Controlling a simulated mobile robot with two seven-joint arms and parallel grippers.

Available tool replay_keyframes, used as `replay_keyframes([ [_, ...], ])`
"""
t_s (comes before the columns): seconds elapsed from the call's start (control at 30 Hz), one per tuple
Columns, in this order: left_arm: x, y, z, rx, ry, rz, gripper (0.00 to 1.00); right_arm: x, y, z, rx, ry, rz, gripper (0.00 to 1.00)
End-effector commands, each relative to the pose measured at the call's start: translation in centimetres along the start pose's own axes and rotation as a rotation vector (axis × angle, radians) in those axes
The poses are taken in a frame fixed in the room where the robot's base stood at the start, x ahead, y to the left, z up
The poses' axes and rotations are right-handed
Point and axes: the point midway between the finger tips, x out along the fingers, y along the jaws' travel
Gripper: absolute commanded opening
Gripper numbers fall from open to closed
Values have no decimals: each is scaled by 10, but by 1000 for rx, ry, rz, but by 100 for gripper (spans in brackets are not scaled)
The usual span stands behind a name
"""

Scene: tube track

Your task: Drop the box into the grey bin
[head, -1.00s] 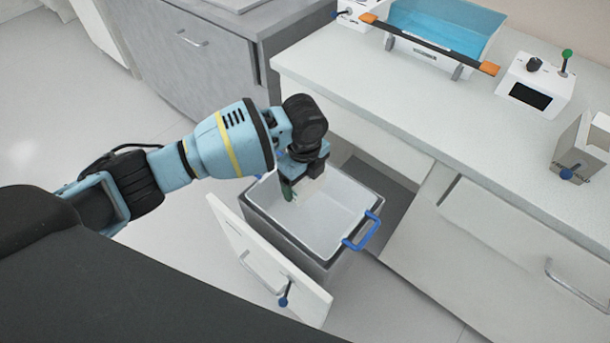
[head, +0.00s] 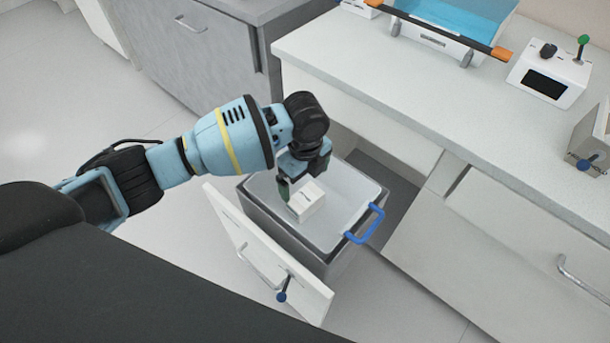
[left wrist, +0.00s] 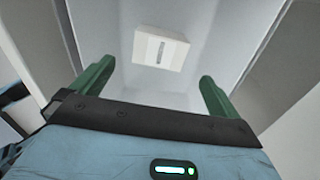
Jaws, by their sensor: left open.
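The box (head: 308,203) is small and white with a dark slot mark on one face. It is inside the opening of the grey bin (head: 290,235), which has a pale inside and a blue handle. My left gripper (head: 301,180) is over the bin, pointing down, just above the box. In the left wrist view the box (left wrist: 161,49) lies beyond the green fingertips, which stand wide apart and do not touch it. I cannot tell whether the box touches the bin floor. My right gripper is not in view.
A white door panel (head: 262,255) with a handle stands in front of the bin. A white counter (head: 400,85) behind holds a blue water tank (head: 455,15) and a white control box (head: 548,75). Grey cabinets stand at the back left.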

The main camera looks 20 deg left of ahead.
Motion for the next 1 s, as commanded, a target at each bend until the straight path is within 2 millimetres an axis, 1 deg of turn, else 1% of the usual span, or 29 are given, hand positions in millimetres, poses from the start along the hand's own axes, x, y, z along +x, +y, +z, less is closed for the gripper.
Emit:
replay_keyframes([
  [0.07, -3, 0, 0, 0, 0, -1, 100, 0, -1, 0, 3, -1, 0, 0],
  [0.17, -13, 0, 0, -1, 0, -2, 100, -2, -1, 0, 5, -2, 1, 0],
  [0.4, -52, -1, 0, 1, -1, -4, 100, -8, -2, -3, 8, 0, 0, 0],
  [0.5, -65, 0, 0, 0, -1, -2, 100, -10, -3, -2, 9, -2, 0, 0],
  [0.6, -74, 0, 0, 0, -1, -2, 100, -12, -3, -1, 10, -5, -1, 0],
  [0.73, -78, 0, 0, -1, -1, 0, 100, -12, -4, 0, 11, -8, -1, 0],
  [1.0, -78, 0, 0, 0, 0, 0, 100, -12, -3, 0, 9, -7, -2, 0],
])
